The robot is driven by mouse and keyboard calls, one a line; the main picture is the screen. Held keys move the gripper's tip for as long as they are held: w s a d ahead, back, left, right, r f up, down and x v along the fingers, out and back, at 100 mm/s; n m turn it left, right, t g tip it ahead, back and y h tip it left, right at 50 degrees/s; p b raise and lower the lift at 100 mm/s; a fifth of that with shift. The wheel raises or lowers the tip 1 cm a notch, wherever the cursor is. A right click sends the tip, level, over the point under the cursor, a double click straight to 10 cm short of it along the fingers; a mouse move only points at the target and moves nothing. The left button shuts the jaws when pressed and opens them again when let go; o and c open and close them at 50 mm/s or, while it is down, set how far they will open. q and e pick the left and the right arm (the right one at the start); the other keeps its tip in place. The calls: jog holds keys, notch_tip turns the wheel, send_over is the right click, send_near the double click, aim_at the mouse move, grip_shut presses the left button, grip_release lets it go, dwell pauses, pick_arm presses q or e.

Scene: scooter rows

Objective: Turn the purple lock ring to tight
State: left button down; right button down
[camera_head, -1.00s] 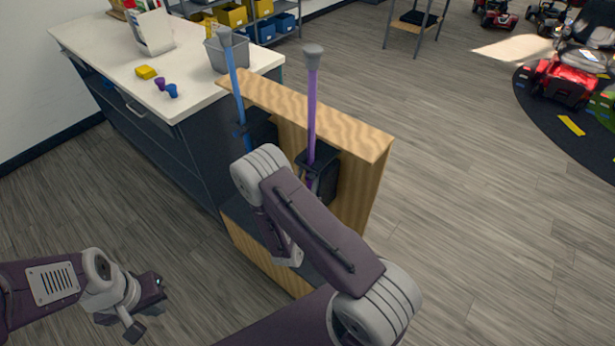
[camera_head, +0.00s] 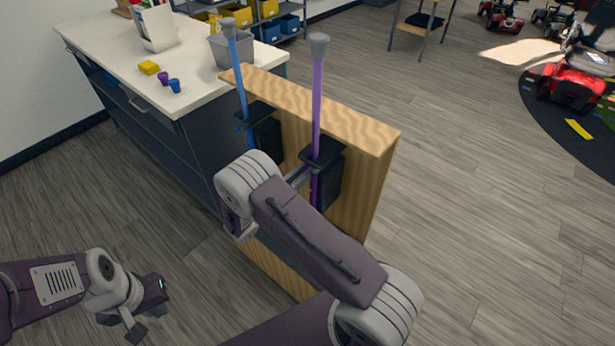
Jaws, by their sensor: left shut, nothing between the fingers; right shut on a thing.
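A purple pole (camera_head: 317,100) with a grey cap stands upright in a black holder (camera_head: 331,183) on a wooden panel. A blue pole (camera_head: 239,75) stands in a similar holder to its left. The purple lock ring is not clearly visible, as it sits low on the purple pole near the holder, behind my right arm. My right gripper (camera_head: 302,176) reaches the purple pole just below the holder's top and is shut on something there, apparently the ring. My wrist hides part of it. My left gripper (camera_head: 143,308) is shut and empty, low over the floor at left.
Shelves stand behind. Open floor lies right, with red scooters (camera_head: 575,85) far right.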

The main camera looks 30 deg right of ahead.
dwell(0.3)
jog(key=c, duration=1.4)
grip_release()
jog(key=v, duration=0.9)
jog(key=shift+b, duration=0.45)
jog(key=shift+w, duration=0.1)
